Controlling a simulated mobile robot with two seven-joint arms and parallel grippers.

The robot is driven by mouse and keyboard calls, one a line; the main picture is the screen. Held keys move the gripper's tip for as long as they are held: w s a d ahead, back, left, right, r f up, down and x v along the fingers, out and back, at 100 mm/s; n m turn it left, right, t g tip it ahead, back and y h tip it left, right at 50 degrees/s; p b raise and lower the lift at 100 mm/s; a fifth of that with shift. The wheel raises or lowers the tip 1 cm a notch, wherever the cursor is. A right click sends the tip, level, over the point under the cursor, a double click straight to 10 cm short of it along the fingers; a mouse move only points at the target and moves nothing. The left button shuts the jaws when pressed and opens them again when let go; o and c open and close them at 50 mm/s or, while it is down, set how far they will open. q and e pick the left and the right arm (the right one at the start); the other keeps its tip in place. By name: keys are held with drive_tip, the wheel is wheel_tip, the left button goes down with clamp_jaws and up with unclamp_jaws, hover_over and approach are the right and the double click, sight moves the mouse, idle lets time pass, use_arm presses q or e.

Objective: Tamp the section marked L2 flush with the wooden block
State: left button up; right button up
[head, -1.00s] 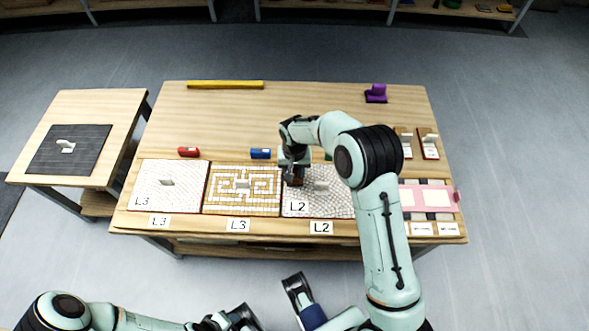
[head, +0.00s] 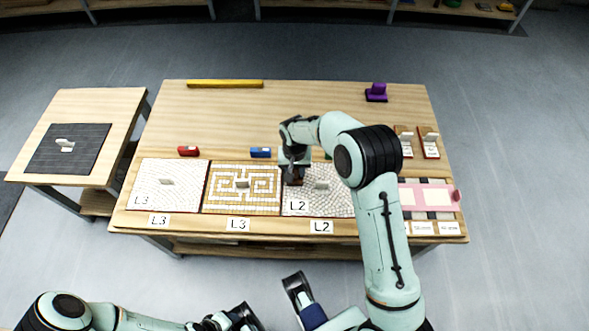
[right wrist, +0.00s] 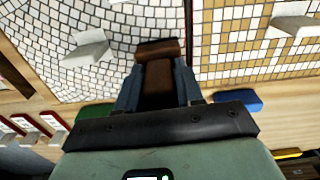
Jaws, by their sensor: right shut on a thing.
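The panel marked L2 (head: 333,209) is a pale, irregular mosaic with a small light upright piece on it. A card with L2 stands at the table edge below it. My right gripper (head: 294,174) is over this panel's upper left part. It is shut on the brown wooden block (right wrist: 158,74), whose lower end is at the mosaic surface in the right wrist view; I cannot tell if it presses on it. My left gripper (head: 238,319) is low at the bottom edge, away from the table, and its fingers are unclear.
Left of L2 are a maze-pattern panel (head: 242,207) and a white panel (head: 168,204), both carded L3. A blue block (head: 261,153) and a red block (head: 188,151) lie behind them. A pink frame (head: 450,195) is at the right. The table's back middle is clear.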

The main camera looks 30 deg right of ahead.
drive_tip(key=shift+f, duration=0.5)
idle(0.6)
drive_tip(key=shift+r+p, duration=2.2)
drive_tip(key=shift+r, duration=1.45)
